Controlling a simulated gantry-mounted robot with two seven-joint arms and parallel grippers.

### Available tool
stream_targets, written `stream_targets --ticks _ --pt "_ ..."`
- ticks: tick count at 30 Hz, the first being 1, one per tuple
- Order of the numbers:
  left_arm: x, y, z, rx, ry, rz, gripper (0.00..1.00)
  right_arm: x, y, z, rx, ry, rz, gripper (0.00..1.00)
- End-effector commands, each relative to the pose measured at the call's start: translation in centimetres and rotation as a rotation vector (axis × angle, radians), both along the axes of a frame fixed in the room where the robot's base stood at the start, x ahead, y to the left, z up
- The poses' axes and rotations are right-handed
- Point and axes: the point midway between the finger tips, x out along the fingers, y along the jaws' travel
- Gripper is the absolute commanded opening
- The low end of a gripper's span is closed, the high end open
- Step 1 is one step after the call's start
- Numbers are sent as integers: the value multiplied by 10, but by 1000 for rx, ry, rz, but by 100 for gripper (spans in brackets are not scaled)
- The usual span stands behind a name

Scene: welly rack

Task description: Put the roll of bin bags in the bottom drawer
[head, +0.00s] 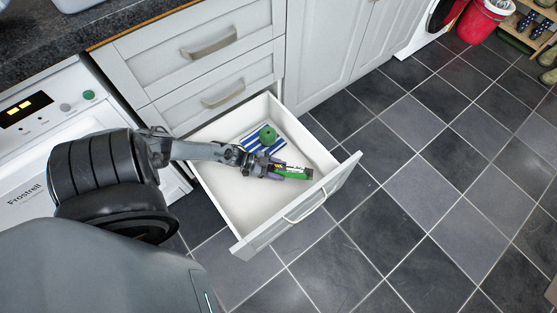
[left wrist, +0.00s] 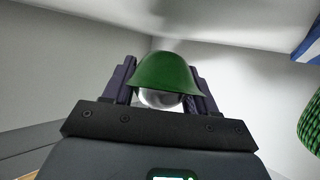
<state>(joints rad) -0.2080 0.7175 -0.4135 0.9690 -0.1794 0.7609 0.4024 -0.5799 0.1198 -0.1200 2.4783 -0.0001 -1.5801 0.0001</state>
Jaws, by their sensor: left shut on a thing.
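The open bottom drawer (head: 222,206) is pulled out, white inside with a pale grey front. My left gripper (head: 291,172) is inside the drawer's outline, near its front right. I cannot tell whether the roll touches the drawer floor. My right gripper is out of view.
A closed drawer (head: 225,88) sits above. Tiled floor (head: 430,190) is clear in front.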

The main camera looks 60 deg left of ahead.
Motion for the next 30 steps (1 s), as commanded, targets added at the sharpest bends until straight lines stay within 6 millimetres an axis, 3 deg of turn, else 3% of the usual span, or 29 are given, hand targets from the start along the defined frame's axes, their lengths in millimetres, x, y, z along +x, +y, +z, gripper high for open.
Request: stream_targets --ticks 20,21,26,30 --pt "0 0 -11 1 -2 1 17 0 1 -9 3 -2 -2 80" --pt "0 0 -12 1 1 0 59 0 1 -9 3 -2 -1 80" --pt "-1 0 -12 1 2 0 83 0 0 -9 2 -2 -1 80" --pt "-1 0 -12 1 2 0 83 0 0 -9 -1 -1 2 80"
